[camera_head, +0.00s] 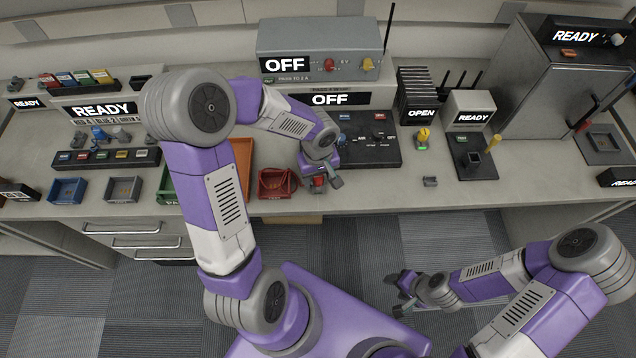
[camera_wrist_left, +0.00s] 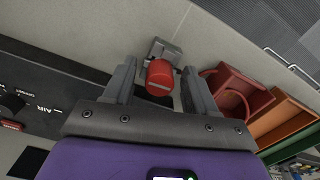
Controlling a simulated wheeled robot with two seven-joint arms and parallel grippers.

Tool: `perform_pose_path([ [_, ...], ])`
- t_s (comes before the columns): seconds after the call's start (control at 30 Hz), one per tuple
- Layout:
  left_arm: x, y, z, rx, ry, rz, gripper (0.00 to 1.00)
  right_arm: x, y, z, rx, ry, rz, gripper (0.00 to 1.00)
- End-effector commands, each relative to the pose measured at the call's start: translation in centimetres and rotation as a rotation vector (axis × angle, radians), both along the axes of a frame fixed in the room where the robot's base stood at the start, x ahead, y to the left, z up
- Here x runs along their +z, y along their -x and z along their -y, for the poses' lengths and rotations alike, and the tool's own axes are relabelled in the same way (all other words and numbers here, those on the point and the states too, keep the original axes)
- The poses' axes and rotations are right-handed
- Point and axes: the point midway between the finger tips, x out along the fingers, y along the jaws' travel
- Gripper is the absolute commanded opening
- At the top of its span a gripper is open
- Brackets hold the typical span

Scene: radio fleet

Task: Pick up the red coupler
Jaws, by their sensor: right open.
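The red coupler is a short red cylinder (camera_wrist_left: 160,77) with a grey metal piece (camera_wrist_left: 163,50) beside it in the left wrist view. In the head view the coupler (camera_head: 318,181) shows at my left gripper (camera_head: 322,184), over the bench's front part. My left gripper (camera_wrist_left: 160,88) is open. The coupler lies between its fingers in the wrist view, with a gap on each side. I cannot tell how far below the fingertips it is. My right gripper (camera_head: 396,292) is open and empty, over the floor in front of the bench.
A red bin (camera_head: 276,183) stands just left of my left gripper, with an orange tray (camera_head: 243,165) beyond it. A black panel marked AIR and OFF (camera_head: 372,150) lies behind and to the right.

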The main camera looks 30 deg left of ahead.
Motion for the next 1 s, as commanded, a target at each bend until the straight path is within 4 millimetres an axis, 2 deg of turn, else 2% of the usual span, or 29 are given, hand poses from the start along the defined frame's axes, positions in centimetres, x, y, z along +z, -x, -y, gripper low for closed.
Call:
perform_pose_path([
  [0.03, 0.0, 0.0, 0.0, 0.000, 0.000, 0.000, 0.48, 0.0, 0.0, 0.0, 0.000, 0.000, 0.000, 0.57],
  [0.3, 0.0, 0.0, 0.0, 0.000, 0.000, 0.000, 0.06, 0.0, 0.0, 0.0, 0.000, 0.000, 0.000, 0.57],
  [0.37, 0.0, 0.0, 0.0, 0.000, 0.000, 0.000, 0.00, 0.0, 0.0, 0.0, 0.000, 0.000, 0.000, 0.57],
  [0.57, 0.1, 0.0, 0.0, 0.000, 0.000, 0.000, 0.00, 0.0, 0.0, 0.0, 0.000, 0.000, 0.000, 0.57],
  [0.67, 0.9, -0.1, 0.0, -0.001, -0.001, 0.001, 0.00, 0.3, 0.0, 0.0, 0.000, 0.000, 0.000, 0.57],
  [1.0, 7.5, -0.1, 0.0, 0.000, -0.001, 0.005, 0.00, 2.3, 0.0, 0.0, 0.000, 0.000, 0.000, 0.57],
])
